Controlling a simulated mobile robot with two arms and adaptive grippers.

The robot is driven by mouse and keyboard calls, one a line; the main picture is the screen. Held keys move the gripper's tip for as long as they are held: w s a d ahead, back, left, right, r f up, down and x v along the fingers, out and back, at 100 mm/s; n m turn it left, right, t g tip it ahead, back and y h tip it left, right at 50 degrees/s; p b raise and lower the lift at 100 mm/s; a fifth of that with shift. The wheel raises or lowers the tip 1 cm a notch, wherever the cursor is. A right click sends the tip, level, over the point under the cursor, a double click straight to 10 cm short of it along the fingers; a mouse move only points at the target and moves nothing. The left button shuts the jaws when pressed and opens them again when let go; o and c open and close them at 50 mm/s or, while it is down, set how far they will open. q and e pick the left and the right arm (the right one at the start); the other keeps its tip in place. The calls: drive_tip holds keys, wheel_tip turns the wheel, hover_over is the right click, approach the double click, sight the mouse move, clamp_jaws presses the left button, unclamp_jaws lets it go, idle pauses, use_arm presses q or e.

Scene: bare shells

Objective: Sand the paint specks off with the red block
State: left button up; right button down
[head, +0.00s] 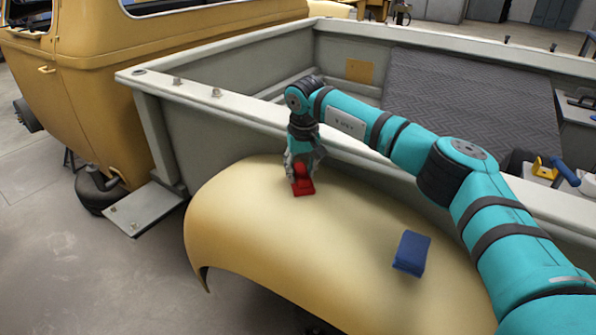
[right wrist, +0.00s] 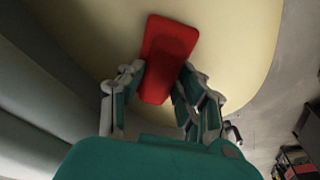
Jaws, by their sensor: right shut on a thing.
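The red block (head: 302,186) is on the upper part of the yellow curved fender (head: 250,215) in the head view. My right gripper (head: 302,168) is shut on its grip from above. In the right wrist view the red block (right wrist: 168,55) sits between the fingers of my right gripper (right wrist: 160,85), its flat base against or very near the yellow surface (right wrist: 235,40). I cannot make out any paint specks on the fender. The area under the block is hidden. My left gripper is not in view.
A blue block (head: 411,253) lies on the fender's right part, near my right arm. A grey truck bed wall (head: 235,135) rises behind the fender. A yellow vehicle cab (head: 90,90) stands at left. The fender's left and middle surface is clear.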

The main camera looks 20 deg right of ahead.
drive_tip(key=shift+r+p, duration=2.2)
drive_tip(key=shift+r, duration=0.75)
